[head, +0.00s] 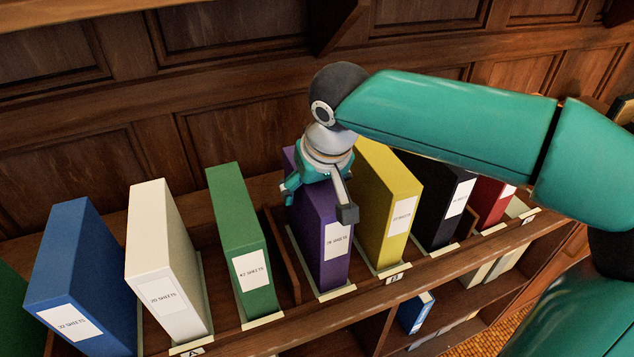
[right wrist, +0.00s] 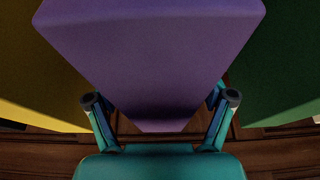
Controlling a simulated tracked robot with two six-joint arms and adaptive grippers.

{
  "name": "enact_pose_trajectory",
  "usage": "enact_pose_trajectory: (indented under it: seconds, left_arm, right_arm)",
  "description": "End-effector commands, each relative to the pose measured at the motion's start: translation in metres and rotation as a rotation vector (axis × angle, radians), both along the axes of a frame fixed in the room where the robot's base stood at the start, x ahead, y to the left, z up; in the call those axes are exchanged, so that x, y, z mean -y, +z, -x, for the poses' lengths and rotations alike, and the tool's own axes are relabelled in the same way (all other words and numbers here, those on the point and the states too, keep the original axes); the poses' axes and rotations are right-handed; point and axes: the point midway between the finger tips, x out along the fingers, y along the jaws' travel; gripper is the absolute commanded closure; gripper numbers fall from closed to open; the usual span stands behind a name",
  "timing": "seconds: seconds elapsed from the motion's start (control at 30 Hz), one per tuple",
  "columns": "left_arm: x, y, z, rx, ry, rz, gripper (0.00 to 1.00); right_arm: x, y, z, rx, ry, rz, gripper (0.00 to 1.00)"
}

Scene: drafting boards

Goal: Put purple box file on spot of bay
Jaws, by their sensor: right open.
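The purple box file (head: 322,245) stands upright on a pale spot (head: 335,293) in the shelf, between a wooden divider and the yellow file. My right gripper (head: 318,203) comes down over its top from above, one finger on each side. In the right wrist view the purple file (right wrist: 155,60) lies between the two open fingers (right wrist: 161,98), with gaps visible near the tips. The gripper hides part of the file's top. My left gripper is in neither view.
Left of the divider (head: 281,254) stand green (head: 240,235), white (head: 165,265) and blue (head: 80,280) files. Right stand yellow (head: 390,205), black (head: 440,205) and red (head: 490,200) files. Letter tags (head: 394,279) mark the shelf edge. A panelled wall rises behind.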

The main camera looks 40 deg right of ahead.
Motion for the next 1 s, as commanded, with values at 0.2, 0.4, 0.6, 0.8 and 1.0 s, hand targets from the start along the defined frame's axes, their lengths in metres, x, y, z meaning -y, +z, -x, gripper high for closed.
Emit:
enact_pose_trajectory:
  seconds: [0.2, 0.4, 0.6, 0.8, 1.0]
  left_arm:
    - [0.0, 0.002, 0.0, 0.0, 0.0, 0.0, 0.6]
    - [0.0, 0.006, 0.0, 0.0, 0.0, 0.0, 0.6]
    - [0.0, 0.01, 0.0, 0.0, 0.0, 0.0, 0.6]
    - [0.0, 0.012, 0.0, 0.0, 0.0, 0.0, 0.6]
    - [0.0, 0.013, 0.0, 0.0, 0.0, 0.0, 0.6]
  right_arm:
    - [-0.001, 0.016, 0.004, 0.004, -0.001, 0.0, 0.18]
    - [-0.005, 0.051, 0.018, 0.007, 0.001, -0.001, 0.18]
    - [-0.008, 0.087, 0.033, 0.004, 0.001, -0.001, 0.18]
    - [-0.01, 0.108, 0.043, 0.002, -0.001, 0.0, 0.18]
    - [-0.01, 0.113, 0.045, 0.001, -0.002, -0.001, 0.18]
